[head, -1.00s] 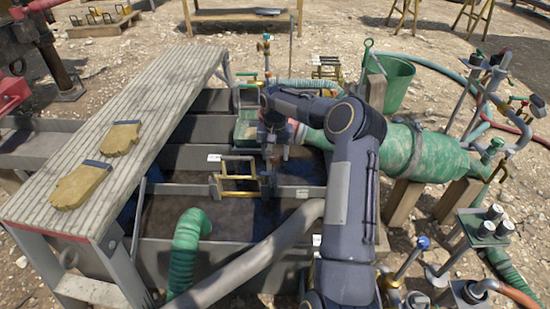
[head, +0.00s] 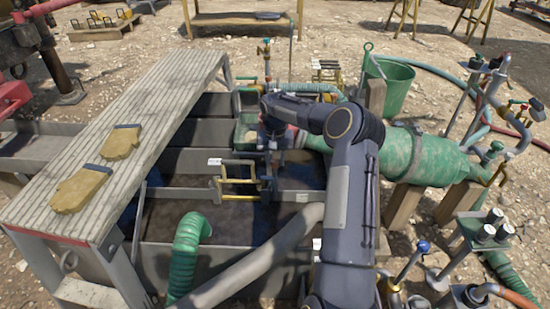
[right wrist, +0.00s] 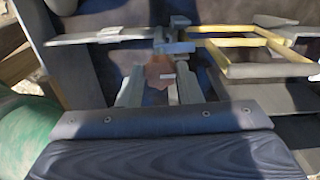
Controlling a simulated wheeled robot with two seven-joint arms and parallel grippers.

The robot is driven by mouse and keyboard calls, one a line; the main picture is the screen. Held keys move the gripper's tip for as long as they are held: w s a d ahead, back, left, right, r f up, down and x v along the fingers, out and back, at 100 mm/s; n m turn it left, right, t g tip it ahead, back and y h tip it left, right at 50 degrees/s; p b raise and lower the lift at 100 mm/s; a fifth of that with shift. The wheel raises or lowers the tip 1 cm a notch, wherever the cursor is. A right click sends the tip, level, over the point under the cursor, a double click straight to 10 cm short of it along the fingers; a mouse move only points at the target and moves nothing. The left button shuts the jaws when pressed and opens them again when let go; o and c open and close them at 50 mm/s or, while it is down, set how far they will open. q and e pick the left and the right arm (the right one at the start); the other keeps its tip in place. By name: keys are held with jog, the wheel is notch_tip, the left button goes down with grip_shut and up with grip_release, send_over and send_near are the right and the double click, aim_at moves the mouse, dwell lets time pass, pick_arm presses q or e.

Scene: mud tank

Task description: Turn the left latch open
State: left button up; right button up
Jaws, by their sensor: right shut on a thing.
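My right gripper (head: 270,160) reaches down to the inner walls of the mud tank (head: 150,247), beside a yellow-railed frame (head: 238,181). In the right wrist view its two pale fingers (right wrist: 160,88) stand either side of a small brownish part, with the grey latch (right wrist: 173,47) at their tips. The gripper is shut on the latch. My forearm and hand hide most of the latch in the head view, so its exact angle cannot be told. My left gripper is not in view.
The yellow-railed frame also shows at right in the wrist view (right wrist: 235,68), close to the fingers. A green cylinder (head: 425,160) lies right of my arm. A slatted walkway with gloves (head: 122,141) runs along the left. A green hose (head: 186,250) enters the tank in front.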

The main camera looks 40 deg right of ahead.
jog(key=n+p, duration=0.2)
jog(key=shift+r+n+p, duration=0.3)
jog(key=shift+n+p, duration=0.05)
jog(key=shift+n, duration=0.05)
jog(key=n+p, duration=0.3)
jog(key=n, duration=0.1)
jog(key=shift+f+n, duration=0.1)
jog(key=shift+n, duration=0.2)
jog(key=n+p, duration=0.2)
jog(key=n, duration=0.3)
jog(key=shift+f, duration=0.1)
jog(key=n, duration=0.5)
jog(key=shift+p, duration=0.35)
jog(key=o, duration=1)
jog(key=shift+f, duration=0.1)
